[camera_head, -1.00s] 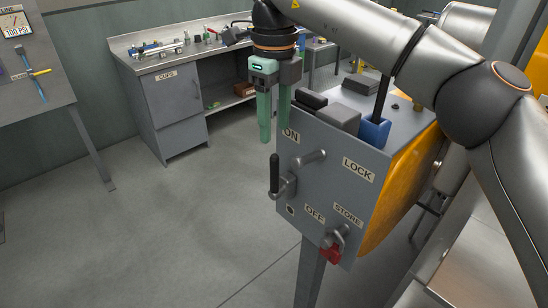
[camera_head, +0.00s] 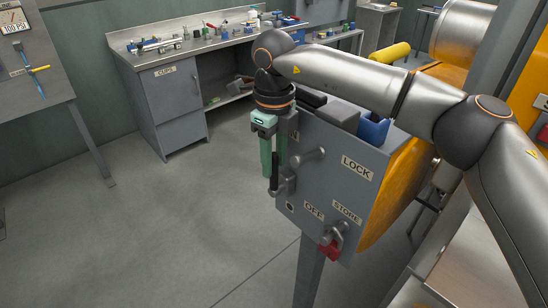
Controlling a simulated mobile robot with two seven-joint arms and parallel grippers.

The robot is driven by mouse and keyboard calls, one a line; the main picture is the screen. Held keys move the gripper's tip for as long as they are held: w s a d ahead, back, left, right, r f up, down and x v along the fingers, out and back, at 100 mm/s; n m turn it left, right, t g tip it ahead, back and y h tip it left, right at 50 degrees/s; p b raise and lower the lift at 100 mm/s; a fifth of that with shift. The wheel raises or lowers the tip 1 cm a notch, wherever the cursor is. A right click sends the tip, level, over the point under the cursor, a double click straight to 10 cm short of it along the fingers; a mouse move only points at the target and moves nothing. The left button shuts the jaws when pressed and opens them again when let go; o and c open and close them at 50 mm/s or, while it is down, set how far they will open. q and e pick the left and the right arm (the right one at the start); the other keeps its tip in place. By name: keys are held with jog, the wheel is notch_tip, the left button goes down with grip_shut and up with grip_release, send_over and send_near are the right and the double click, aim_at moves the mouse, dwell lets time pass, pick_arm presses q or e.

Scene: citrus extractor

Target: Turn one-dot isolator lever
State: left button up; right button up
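The isolator lever (camera_head: 275,181) has an upright black handle on a grey arm, on the front of a grey panel box (camera_head: 318,189). One dark dot mark (camera_head: 290,206) shows below the lever. My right gripper (camera_head: 273,168), with green fingers, points down at the lever. Its fingers are apart, and the black handle shows between their tips; I cannot tell whether they touch it. The ON label (camera_head: 294,134) is partly hidden by the gripper. The OFF label (camera_head: 314,210) is lower on the panel. My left gripper is not in view.
A second grey handle (camera_head: 309,158) sits near the LOCK label (camera_head: 357,168). A red padlock (camera_head: 329,250) hangs near the STORE label (camera_head: 347,212). Grey and blue blocks (camera_head: 373,131) stand on the box top. A workbench (camera_head: 166,96) stands behind; floor at left is clear.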

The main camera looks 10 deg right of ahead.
grip_shut()
dwell(1.1)
